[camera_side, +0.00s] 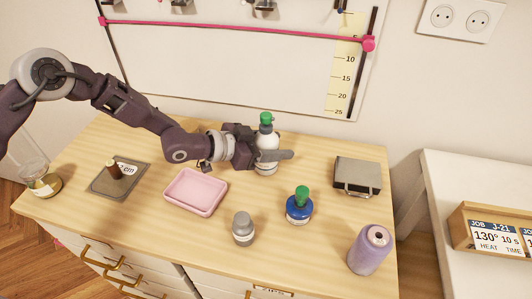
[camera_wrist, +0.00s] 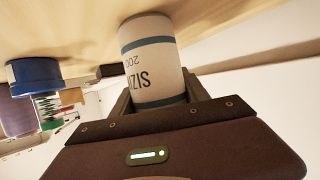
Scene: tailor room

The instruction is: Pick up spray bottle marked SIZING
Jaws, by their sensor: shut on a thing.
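The SIZING spray bottle (camera_side: 268,143) is white with a green top and stands upright near the back of the wooden dresser top. In the wrist view the white bottle (camera_wrist: 153,58) shows blue bands and part of the label "SIZI" with "200" near it. My gripper (camera_side: 268,157) is shut around the bottle's body, one finger showing across its front. In the wrist view the gripper (camera_wrist: 160,90) has the bottle between its fingers. The bottle's base seems to be at or very near the dresser top; I cannot tell whether it touches.
A dark mat (camera_side: 105,187) and glass jar (camera_side: 45,184) are far left.

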